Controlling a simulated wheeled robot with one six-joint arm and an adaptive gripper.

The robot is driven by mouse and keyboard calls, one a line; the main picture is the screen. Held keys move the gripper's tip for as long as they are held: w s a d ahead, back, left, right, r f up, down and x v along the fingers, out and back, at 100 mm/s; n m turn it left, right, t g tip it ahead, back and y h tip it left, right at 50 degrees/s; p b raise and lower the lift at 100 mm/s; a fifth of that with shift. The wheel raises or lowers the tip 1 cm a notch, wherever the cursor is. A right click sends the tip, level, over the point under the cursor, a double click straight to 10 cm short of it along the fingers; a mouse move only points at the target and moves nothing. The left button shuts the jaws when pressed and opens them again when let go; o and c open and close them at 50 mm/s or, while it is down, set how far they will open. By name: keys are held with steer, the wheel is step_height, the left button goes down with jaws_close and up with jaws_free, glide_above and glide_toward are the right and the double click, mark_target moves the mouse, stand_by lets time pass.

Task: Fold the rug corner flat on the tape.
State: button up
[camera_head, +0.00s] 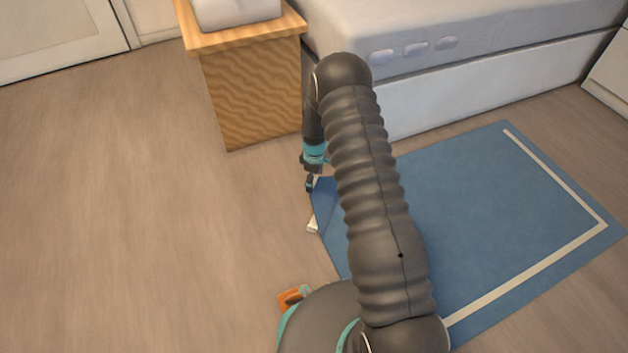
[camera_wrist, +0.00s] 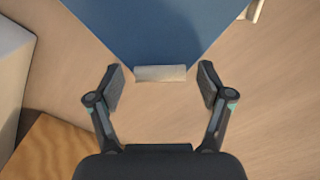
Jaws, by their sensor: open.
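The blue rug (camera_head: 485,195) lies on the floor with pale tape (camera_head: 530,272) along its right and front sides. In the wrist view, a corner of the rug (camera_wrist: 155,30) narrows toward my gripper (camera_wrist: 161,67). A short pale strip (camera_wrist: 160,73) crosses the tip of that corner, between the fingers. I cannot tell whether it is on the rug or the floor. My gripper (camera_head: 311,185) is open and empty, at the rug's left corner in the head view. My arm hides the rug's middle left part.
A wooden cabinet (camera_head: 250,95) stands close behind my gripper. A bed (camera_head: 470,85) stands along the rug's back. Another pale strip (camera_head: 312,225) shows at the rug's left edge. A small orange thing (camera_head: 291,297) lies beside my base. The floor at left (camera_head: 110,200) is clear.

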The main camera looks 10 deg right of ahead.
steer(key=shift+f, duration=0.1)
jaws_close()
steer(key=shift+s+d+r, duration=0.65)
steer(key=shift+d+r, duration=0.05)
steer(key=shift+d, duration=0.2)
jaws_free()
steer(key=shift+d, duration=0.15)
steer(key=shift+a, duration=0.2)
steer(key=shift+r, duration=0.25)
step_height(320, 180, up, 12)
steer(key=shift+f, duration=0.25)
